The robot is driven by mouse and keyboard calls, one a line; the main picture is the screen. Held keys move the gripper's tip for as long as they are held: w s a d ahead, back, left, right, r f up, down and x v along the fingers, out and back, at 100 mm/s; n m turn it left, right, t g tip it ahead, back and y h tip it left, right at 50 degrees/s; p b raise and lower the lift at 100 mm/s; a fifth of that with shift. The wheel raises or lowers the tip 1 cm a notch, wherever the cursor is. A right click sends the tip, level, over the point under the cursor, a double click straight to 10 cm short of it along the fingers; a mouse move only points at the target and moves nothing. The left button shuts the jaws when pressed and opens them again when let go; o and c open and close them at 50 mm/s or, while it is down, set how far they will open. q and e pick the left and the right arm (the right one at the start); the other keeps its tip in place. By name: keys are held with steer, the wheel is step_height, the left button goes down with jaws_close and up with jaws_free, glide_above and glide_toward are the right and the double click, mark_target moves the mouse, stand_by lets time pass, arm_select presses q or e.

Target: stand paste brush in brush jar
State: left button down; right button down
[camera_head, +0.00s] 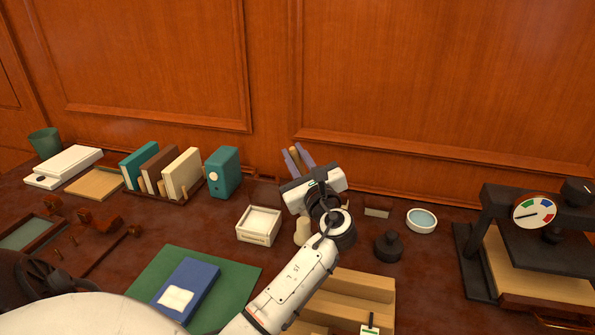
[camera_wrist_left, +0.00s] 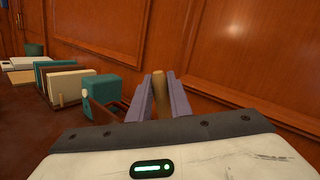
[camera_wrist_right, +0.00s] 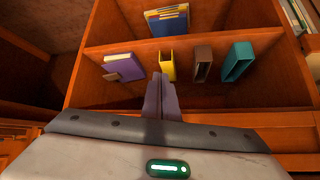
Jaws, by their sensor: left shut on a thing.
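My left gripper (camera_head: 298,158) is shut on the paste brush, and its pale wooden handle (camera_wrist_left: 159,98) stands up between the purple fingers in the left wrist view. The handle's end also shows in the head view (camera_head: 294,157); the bristles are hidden. The gripper is near the back of the table. I cannot clearly identify the brush jar; a dark brown shape (camera_head: 265,194) stands just left of the gripper, partly hidden. A dark green cup (camera_head: 45,142) stands at the far left. My right gripper (camera_wrist_right: 161,97) is shut and empty, away from the table, facing a shelf.
A teal box (camera_head: 222,172), a book rack, a cream box (camera_head: 258,225), a dark knobbed weight (camera_head: 388,247) and a round dish (camera_head: 421,220) surround the arm. A black press (camera_head: 530,245) stands right. A blue book (camera_head: 187,288) lies on a green mat (camera_head: 235,285).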

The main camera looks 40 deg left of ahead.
arm_select(q)
steer(key=shift+f, duration=1.9)
steer(key=shift+f+b, duration=0.35)
steer(key=shift+f, duration=0.15)
steer(key=c, duration=1.6)
jaws_free()
steer(key=shift+c, duration=0.2)
steer(key=shift+r+p, duration=0.5)
steer(key=shift+r, duration=0.4)
steer(key=v, duration=0.7)
steer(key=shift+d+f, duration=0.2)
steer(key=shift+f, duration=0.1)
